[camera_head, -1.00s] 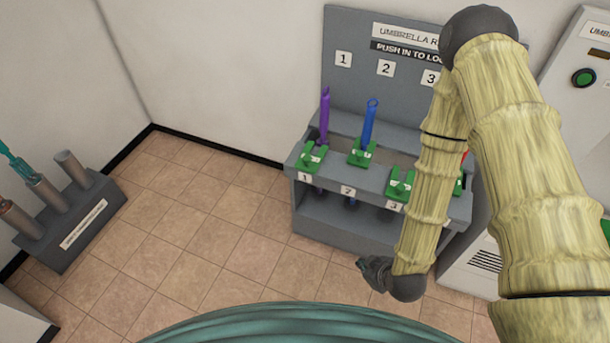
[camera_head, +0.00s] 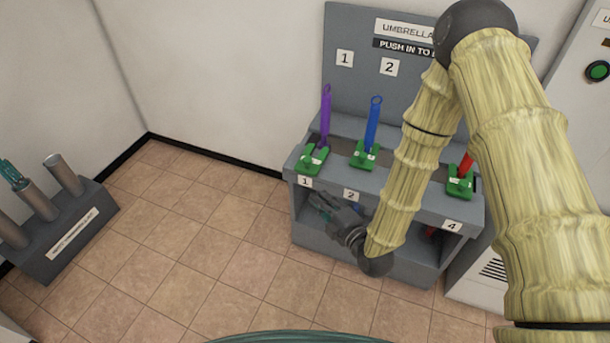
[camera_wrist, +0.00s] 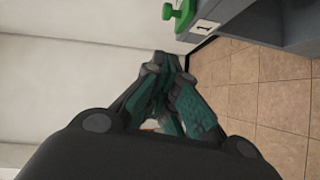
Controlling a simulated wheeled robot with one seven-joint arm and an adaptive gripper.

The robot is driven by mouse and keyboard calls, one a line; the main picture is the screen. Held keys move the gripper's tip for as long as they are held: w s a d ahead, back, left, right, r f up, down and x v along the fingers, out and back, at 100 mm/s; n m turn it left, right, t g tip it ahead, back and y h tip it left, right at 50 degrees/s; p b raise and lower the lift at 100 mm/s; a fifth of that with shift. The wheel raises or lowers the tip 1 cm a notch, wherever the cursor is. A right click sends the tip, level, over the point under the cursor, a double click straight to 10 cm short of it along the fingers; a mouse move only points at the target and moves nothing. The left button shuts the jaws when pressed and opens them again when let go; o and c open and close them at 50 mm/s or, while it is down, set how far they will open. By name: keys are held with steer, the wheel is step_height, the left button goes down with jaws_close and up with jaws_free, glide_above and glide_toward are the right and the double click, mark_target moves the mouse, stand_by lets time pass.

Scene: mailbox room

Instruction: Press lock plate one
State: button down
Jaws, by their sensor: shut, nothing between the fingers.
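Lock plate one (camera_head: 312,159) is a green plate at the left end of the grey umbrella rack (camera_head: 400,188), above the label 1. A purple umbrella (camera_head: 325,112) stands upright behind it. In the wrist view part of a green plate (camera_wrist: 180,18) shows at the top, above a label 1 (camera_wrist: 206,27). My gripper (camera_head: 318,200) is in front of the rack, below and slightly right of lock plate one, and apart from it. In the wrist view its dark and teal fingers (camera_wrist: 164,62) are together and empty.
A blue umbrella (camera_head: 372,124) stands at plate 2 and a red one (camera_head: 466,164) at plate 4. My arm hides slot 3. A grey holder with tubes (camera_head: 68,240) stands at left. A white cabinet with a green button (camera_head: 597,71) is at right. Tiled floor (camera_head: 210,240) is clear.

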steer(key=shift+a+r, duration=0.1)
stand_by(0.3)
glide_toward(305, 171)
steer(key=w+a+r, duration=0.3)
steer(key=a, duration=0.3)
steer(key=shift+w+d+f, duration=0.1)
steer(key=shift+w+d, duration=0.05)
steer(key=shift+w, duration=0.25)
steer(key=shift+w+d+f, duration=0.15)
steer(key=shift+w, duration=0.25)
